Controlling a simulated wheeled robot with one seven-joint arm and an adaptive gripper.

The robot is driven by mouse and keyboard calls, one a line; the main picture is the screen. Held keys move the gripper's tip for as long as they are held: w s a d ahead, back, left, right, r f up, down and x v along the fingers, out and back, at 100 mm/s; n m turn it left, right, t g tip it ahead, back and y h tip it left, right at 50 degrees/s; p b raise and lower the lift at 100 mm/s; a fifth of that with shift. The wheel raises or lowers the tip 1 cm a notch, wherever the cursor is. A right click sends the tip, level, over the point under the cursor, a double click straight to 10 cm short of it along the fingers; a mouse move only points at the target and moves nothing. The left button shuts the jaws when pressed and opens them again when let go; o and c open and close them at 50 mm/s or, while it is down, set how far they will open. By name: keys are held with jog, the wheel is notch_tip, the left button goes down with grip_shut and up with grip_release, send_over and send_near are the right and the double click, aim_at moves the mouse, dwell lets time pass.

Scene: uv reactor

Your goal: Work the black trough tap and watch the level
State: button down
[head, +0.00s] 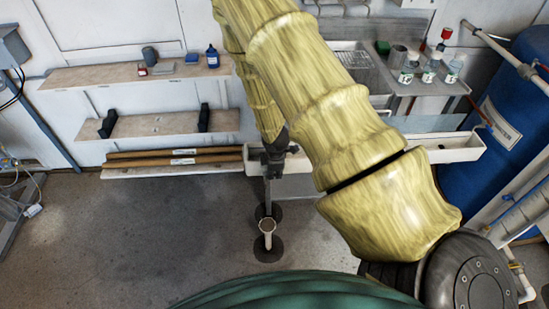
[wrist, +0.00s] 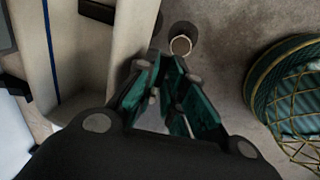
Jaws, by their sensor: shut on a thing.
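The long white trough (head: 455,149) runs along the back wall, partly hidden behind my arm. It also shows in the wrist view (wrist: 105,60), with a blue line along its inner side. My gripper (head: 271,168) is at the trough's left end. In the wrist view my gripper (wrist: 168,90) has its teal fingers closed in on the black tap, which the fingers mostly hide. I cannot make out the tap handle's angle. The water level cannot be read in either view.
A blue tank (head: 500,135) stands at right. The floor at left (head: 140,240) is clear.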

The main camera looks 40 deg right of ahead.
jog(key=c, duration=1.5)
grip_release()
